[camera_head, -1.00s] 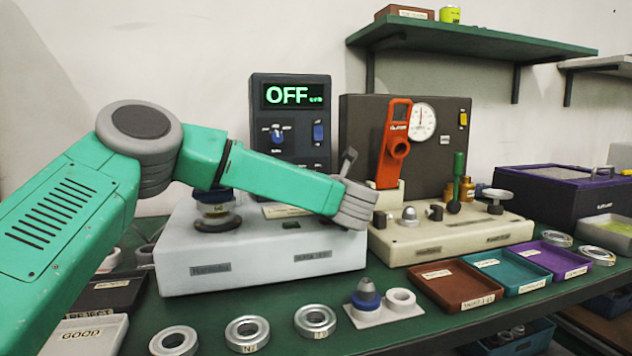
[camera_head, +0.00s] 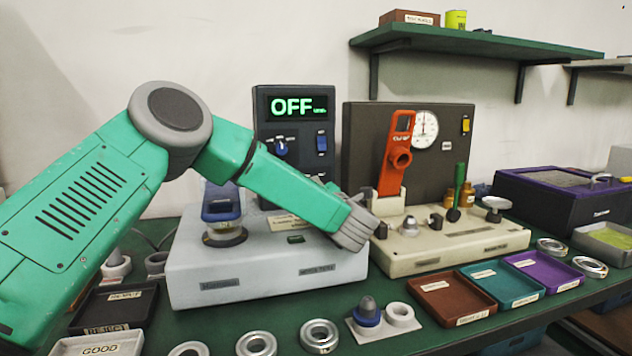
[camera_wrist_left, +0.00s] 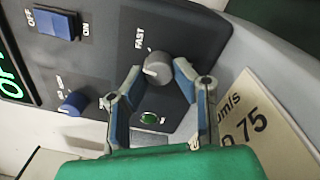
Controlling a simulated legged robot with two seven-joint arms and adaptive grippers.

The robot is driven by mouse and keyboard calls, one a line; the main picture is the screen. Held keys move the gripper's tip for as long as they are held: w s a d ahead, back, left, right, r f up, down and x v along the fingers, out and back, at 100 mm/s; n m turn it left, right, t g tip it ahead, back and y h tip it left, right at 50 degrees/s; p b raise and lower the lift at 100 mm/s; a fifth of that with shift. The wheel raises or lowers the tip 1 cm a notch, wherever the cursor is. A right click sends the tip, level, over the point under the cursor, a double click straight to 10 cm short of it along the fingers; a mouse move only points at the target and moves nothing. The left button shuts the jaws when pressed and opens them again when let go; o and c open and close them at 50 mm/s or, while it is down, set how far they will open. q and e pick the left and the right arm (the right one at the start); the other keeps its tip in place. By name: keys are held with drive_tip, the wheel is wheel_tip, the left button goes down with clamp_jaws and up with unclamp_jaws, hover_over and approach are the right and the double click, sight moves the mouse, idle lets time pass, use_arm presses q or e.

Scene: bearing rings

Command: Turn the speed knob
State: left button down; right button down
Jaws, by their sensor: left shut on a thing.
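The grey speed knob (camera_wrist_left: 157,68) shows in the left wrist view, on the dark control panel (camera_wrist_left: 165,30) beside the word FAST. My left gripper (camera_wrist_left: 159,72) has its two fingers on either side of the knob and is shut on it. In the head view my left forearm (camera_head: 290,190) crosses in front of the panel's lower part and hides the knob and most of the gripper. The panel's display (camera_head: 298,106) reads OFF. My right gripper is not in view.
A green button (camera_wrist_left: 150,118), a blue selector knob (camera_wrist_left: 74,103) and a blue ON/OFF switch (camera_wrist_left: 55,22) are near the gripper. The grey machine base (camera_head: 210,275) lies below my arm.

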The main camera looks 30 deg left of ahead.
use_arm(q)
drive_tip(key=m+p, duration=0.1)
drive_tip(key=m, duration=0.1)
drive_tip(key=m+p, duration=0.2)
drive_tip(key=shift+d, duration=0.35)
drive_tip(key=shift+f+m+p, duration=0.2)
drive_tip(key=shift+m+p, duration=0.95)
drive_tip(key=shift+m, duration=0.45)
drive_tip(key=shift+f, duration=0.1)
drive_tip(key=c, duration=1.3)
unclamp_jaws()
drive_tip(key=shift+d, duration=0.1)
drive_tip(key=shift+w, duration=0.1)
